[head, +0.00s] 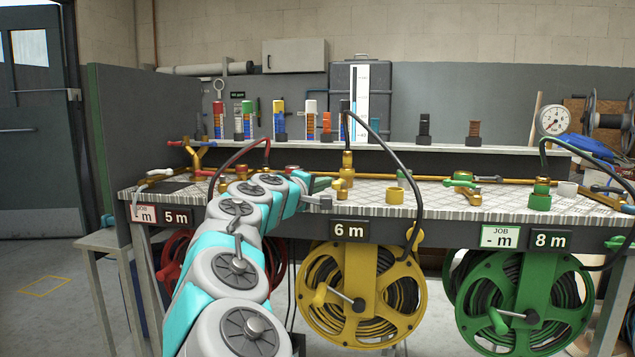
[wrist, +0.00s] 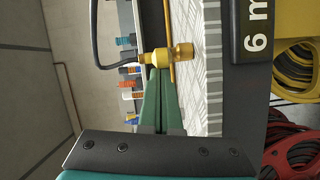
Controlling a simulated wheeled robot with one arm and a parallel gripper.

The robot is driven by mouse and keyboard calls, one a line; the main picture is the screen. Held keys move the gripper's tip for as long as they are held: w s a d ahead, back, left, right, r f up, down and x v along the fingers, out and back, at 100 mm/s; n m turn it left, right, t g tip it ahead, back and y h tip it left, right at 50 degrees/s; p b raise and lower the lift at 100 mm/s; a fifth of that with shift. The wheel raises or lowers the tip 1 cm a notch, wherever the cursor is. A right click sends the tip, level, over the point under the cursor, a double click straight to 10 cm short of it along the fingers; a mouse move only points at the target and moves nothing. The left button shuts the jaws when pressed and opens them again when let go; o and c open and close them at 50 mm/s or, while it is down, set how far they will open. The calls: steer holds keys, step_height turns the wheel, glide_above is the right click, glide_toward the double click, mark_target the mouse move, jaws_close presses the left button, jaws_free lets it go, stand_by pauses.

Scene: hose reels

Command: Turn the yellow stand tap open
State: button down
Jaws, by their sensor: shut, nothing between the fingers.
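The yellow stand tap (head: 347,168) is a brass-yellow upright fitting on the bench top, with a black hose curving from its top. In the wrist view the tap (wrist: 175,55) lies sideways in the picture, just beyond my fingertips. My gripper (head: 329,183) is at the tap's left side in the head view. In the wrist view its green fingers (wrist: 157,74) are together, with nothing between them. The tips look close to or against the tap's body; I cannot tell if they touch. The tap's handle is not clearly visible.
A yellow hose reel (head: 362,290) hangs under the bench below the "6 m" label (head: 348,231). A yellow cup-like fitting (head: 396,195) stands right of the tap. A green tap handle (head: 459,183) is further right.

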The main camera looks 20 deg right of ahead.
steer(key=shift+s+d, duration=0.1)
stand_by(0.3)
steer(key=shift+s+d+f+b, duration=0.1)
steer(key=shift+s+d+b, duration=0.2)
steer(key=shift+s+d, duration=0.3)
steer(key=shift+a, duration=0.1)
